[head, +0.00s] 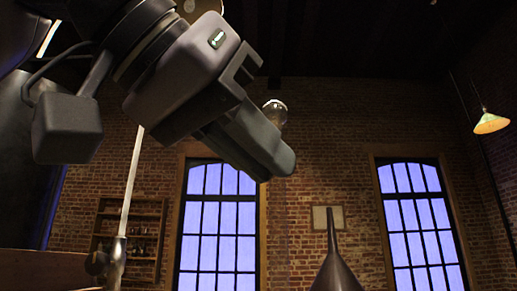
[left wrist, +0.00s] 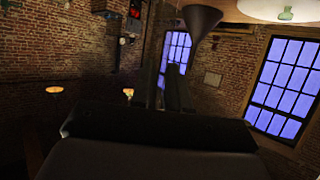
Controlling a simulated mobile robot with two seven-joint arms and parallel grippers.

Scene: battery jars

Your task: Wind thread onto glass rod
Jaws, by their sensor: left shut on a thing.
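My left gripper (head: 272,155) is raised high in the upper middle of the head view. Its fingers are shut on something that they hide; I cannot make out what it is. The fingers also show close together in the left wrist view (left wrist: 167,85). A small round glassy thing (head: 274,112) shows right beside the fingers; I cannot tell whether it touches them. No thread and no clear glass rod can be made out in either view. My right gripper is not in view.
A thin upright metal rod (head: 132,185) with a clamp (head: 100,262) stands at the left. A dark funnel-shaped thing (head: 337,268) rises at the bottom; a similar cone shows in the left wrist view (left wrist: 203,20). The space right of my gripper looks free.

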